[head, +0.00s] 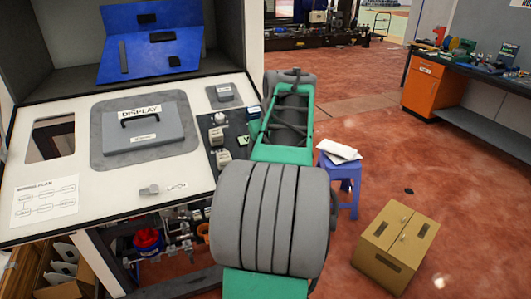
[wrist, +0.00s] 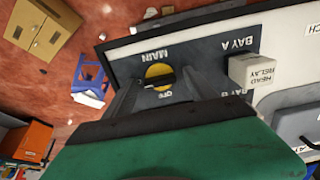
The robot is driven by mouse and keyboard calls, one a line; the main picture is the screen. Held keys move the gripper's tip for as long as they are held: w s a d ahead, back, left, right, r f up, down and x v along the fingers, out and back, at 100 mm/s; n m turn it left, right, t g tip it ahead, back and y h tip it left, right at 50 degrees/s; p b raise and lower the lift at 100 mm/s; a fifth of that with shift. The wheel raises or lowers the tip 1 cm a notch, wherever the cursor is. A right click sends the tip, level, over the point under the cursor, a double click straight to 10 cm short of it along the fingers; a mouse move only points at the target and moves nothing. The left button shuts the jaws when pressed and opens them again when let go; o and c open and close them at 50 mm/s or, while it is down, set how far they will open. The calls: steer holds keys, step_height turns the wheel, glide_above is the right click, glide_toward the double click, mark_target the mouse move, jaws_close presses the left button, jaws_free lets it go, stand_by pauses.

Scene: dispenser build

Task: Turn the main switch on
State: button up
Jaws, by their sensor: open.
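The main switch (wrist: 158,76) shows in the wrist view as a round yellow dial with a dark bar across it. "MAIN" and "OFF" are printed upside down on the dark panel (wrist: 206,62) beside it. My gripper (wrist: 157,86) is open, with one dark finger to each side of the dial in the picture. Whether the fingers touch the switch I cannot tell. In the head view, the dark panel (head: 216,158) shows on the right of the white console (head: 185,185), but my arm hides the switch and gripper.
A white block marked "HEAD RELAY" (wrist: 255,70) stands at BAY A beside the switch. The console also bears a grey display cover (head: 150,135) and a latch (head: 150,191). A blue stool (head: 345,180) and cardboard box (head: 395,240) stand on the floor to the right.

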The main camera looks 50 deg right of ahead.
steer(key=p+v, duration=0.1)
steer(key=v, duration=0.7)
steer(key=shift+w+f, duration=0.1)
